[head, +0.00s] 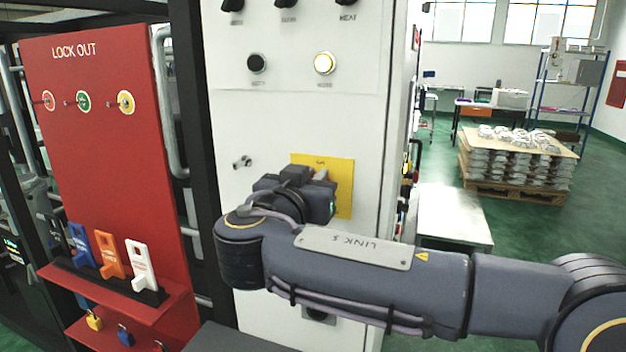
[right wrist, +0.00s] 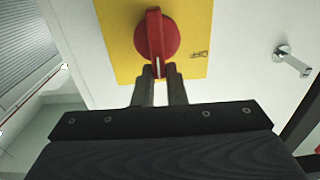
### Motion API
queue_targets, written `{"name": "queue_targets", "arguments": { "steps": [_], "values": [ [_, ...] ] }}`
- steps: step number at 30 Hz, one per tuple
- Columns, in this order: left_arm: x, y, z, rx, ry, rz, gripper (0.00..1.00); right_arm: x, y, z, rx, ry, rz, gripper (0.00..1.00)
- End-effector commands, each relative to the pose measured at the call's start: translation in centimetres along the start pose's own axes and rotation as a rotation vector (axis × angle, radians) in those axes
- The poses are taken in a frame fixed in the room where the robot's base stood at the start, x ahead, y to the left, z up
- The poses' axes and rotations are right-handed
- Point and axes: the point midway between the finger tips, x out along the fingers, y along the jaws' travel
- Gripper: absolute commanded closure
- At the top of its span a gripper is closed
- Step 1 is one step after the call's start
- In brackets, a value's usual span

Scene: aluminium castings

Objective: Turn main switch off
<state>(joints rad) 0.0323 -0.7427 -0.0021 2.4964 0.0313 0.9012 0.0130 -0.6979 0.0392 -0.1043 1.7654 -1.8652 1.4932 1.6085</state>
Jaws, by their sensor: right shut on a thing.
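The main switch is a red rotary knob (right wrist: 155,32) on a yellow plate (right wrist: 195,40), seen in the right wrist view. Its raised grip runs up and down in that picture, with a white mark at the lower end. My right gripper (right wrist: 161,72) is shut on this lower end, one dark finger on each side. In the head view the yellow plate (head: 343,192) shows on the pale cabinet, but my right wrist hides the knob. My left gripper is not in view.
A small metal handle (head: 242,162) sticks out left of the plate. A red lockout board (head: 95,190) with coloured tags stands at the left. A low table (head: 452,212) is at the right.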

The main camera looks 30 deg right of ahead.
Motion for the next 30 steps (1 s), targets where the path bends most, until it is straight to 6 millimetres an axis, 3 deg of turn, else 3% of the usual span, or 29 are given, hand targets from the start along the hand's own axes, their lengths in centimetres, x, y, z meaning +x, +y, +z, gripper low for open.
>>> {"name": "queue_targets", "arguments": {
  "steps": [14, 30],
  "values": [
    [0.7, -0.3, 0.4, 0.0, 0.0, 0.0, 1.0, 0.0, -0.2, 1.1, -0.083, -0.015, 0.005, 1.0],
    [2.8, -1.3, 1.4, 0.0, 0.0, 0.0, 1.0, 0.1, -1.4, 1.6, -0.534, -0.018, 0.005, 1.0]
  ]
}}
